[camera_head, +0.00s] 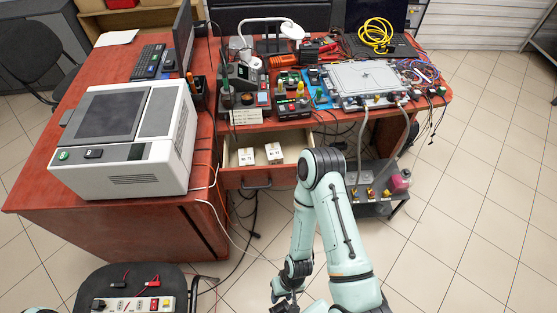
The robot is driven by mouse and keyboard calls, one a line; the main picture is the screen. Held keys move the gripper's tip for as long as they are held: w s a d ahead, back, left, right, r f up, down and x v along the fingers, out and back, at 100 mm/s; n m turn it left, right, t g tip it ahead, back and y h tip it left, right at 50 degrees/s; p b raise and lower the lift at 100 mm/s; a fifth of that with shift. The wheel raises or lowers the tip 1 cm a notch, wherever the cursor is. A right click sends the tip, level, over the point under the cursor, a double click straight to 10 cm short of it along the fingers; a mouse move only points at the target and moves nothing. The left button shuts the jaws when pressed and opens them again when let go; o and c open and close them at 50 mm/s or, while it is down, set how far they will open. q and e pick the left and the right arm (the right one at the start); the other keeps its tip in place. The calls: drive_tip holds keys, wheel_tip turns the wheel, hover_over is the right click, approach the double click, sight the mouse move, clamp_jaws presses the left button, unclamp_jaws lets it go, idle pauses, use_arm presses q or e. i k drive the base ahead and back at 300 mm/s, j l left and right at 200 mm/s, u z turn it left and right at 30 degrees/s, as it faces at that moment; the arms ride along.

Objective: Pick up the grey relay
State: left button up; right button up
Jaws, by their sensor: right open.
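I cannot make out a grey relay for certain; the small parts on the red desk (225,170) are too small to tell apart. Several small devices and blocks crowd the desk's back part, around a large grey flat unit (365,77) with hoses hanging from its front edge. My right arm reaches in from the bottom centre. My right gripper (286,296) is low at the bottom edge, in front of the desk and well away from its top. It is open, with no object seen in it. My left gripper is not in view.
An open drawer (237,184) holds two small white boxes (274,153). A large white machine (137,143) fills the left desk. A black chair (95,283) carries a power strip (133,304). A low cart (372,208) stands under the hoses. Tiled floor at right is clear.

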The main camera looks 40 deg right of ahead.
sight(416, 94)
drive_tip(key=k+l+z, duration=0.1)
drive_tip(key=z, duration=0.9)
drive_tip(key=k+l, duration=0.05)
